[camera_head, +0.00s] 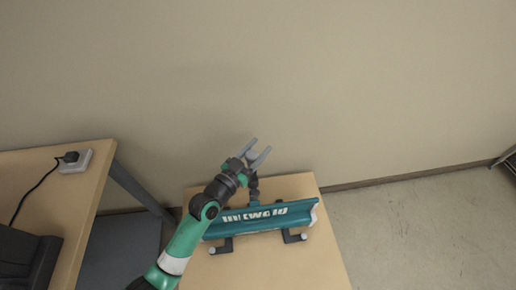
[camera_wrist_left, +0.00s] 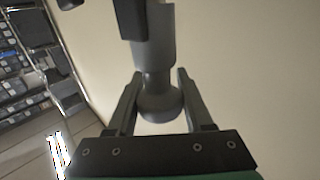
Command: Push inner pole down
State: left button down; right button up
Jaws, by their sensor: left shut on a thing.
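My left gripper (camera_head: 262,145) is above the back of the small table in the head view. Its two grey fingers sit on either side of a round grey piece. In the left wrist view the fingers of the left gripper (camera_wrist_left: 159,76) are shut on a grey pole (camera_wrist_left: 158,104) with a wide, rounded end. I take this to be the inner pole; a narrower shaft runs on from its wide end. The teal machine (camera_head: 265,220) with white lettering lies on the table just in front of the gripper. My right gripper is not in view.
The small wooden table (camera_head: 330,268) stands near a beige wall (camera_head: 350,80). A wooden desk (camera_head: 60,200) at left holds a white power strip (camera_head: 76,161) with a black plug and cable. Open floor (camera_head: 430,230) lies to the right. Shelving (camera_wrist_left: 25,60) shows in the left wrist view.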

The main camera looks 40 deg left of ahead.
pick_arm(q)
notch_tip(320, 180, down, 8)
jog(key=b, duration=0.5)
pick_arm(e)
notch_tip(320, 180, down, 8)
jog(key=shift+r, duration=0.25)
pick_arm(q)
jog(key=shift+c, duration=1.8)
grip_release()
jog(key=shift+r, duration=0.1)
jog(key=shift+s, duration=0.1)
